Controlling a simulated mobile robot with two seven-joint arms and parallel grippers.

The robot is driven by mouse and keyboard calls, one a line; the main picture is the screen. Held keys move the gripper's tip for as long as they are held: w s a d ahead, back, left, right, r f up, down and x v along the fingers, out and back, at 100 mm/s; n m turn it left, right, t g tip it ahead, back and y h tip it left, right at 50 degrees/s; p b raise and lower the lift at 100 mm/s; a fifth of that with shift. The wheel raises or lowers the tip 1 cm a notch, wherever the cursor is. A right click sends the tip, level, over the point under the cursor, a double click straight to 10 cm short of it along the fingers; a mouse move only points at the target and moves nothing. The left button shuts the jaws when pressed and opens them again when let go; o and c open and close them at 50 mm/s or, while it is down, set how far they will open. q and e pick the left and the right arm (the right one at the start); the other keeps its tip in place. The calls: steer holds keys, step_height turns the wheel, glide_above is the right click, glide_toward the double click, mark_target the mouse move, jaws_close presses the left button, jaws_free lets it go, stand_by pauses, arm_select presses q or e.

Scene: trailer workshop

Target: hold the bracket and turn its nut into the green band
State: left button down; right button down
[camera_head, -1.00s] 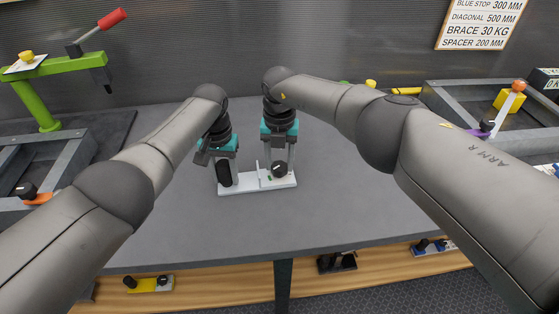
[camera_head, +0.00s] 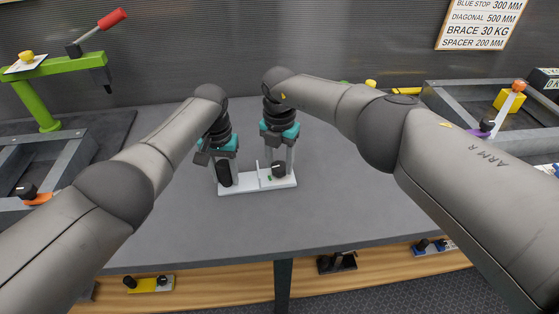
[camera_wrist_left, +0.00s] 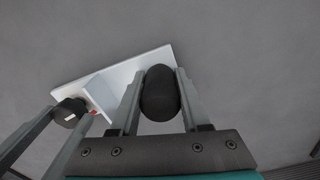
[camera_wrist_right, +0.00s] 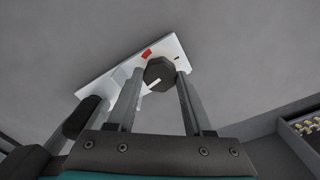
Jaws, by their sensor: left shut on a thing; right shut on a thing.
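The bracket is a white plate (camera_head: 242,189) lying flat on the grey table, with a small upright wall in its middle. My left gripper (camera_head: 225,180) is shut on the black grip (camera_wrist_left: 160,94) at its left end. My right gripper (camera_head: 279,173) is shut on the black nut (camera_wrist_right: 159,71) at its right end, fingers on either side. A white pointer line (camera_wrist_right: 153,84) on the nut points to the lower left in the right wrist view. A red mark (camera_wrist_right: 147,53) shows beside the nut. A green band (camera_head: 269,179) shows at the nut's front left; the right wrist view hides it.
The table (camera_head: 330,215) around the bracket is clear. A green clamp arm with a red handle (camera_head: 112,18) and a grey metal frame (camera_head: 70,155) stand at left. Another frame (camera_head: 470,110) with orange and yellow parts stands at right. A shelf below holds other brackets (camera_head: 148,284).

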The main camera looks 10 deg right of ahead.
mark_target(279, 166)
steer(key=shift+c, duration=1.4)
jaws_free()
step_height(279, 166, up, 12)
arm_select(q)
jaws_free()
steer(key=shift+r, duration=0.1)
arm_select(e)
steer(key=shift+r, duration=0.1)
